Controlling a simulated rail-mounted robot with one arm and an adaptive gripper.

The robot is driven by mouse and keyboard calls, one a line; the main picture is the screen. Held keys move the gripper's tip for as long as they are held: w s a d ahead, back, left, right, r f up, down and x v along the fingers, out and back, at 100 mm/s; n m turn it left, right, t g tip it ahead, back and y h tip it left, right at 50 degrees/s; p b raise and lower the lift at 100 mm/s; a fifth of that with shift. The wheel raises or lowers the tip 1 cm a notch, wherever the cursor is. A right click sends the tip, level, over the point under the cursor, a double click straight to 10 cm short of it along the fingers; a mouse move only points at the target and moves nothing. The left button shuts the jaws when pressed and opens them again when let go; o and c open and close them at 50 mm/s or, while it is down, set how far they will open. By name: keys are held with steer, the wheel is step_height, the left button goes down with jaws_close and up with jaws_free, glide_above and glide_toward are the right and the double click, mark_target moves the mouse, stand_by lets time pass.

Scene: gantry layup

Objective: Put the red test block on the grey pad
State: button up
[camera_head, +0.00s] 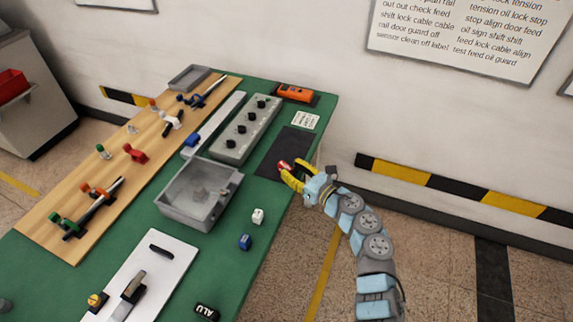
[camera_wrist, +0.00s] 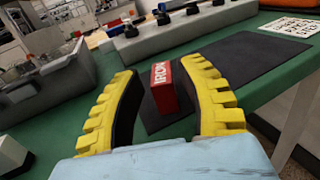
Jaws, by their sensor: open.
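The red test block (camera_wrist: 165,88), with white lettering on its side, stands upright on the dark grey pad (camera_wrist: 245,68) in the wrist view. It is near the end of the pad closest to my gripper. My gripper (camera_wrist: 166,92) is open, its yellow fingers on either side of the block. The right finger is close to the block and I cannot tell whether it touches; a gap shows on the left. In the head view, the red block (camera_head: 284,165) shows at my gripper (camera_head: 291,176), over the lower part of the pad (camera_head: 289,144).
A grey panel with black knobs (camera_head: 246,129) lies left of the pad. A grey metal bin (camera_head: 173,206) is nearer. A white block (camera_head: 257,216) and a blue block (camera_head: 245,242) are on the green table. An orange device (camera_head: 295,92) lies beyond the pad.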

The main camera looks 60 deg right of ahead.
steer(key=v, duration=0.9)
steer(key=shift+s+p, duration=0.2)
steer(key=shift+p, duration=0.2)
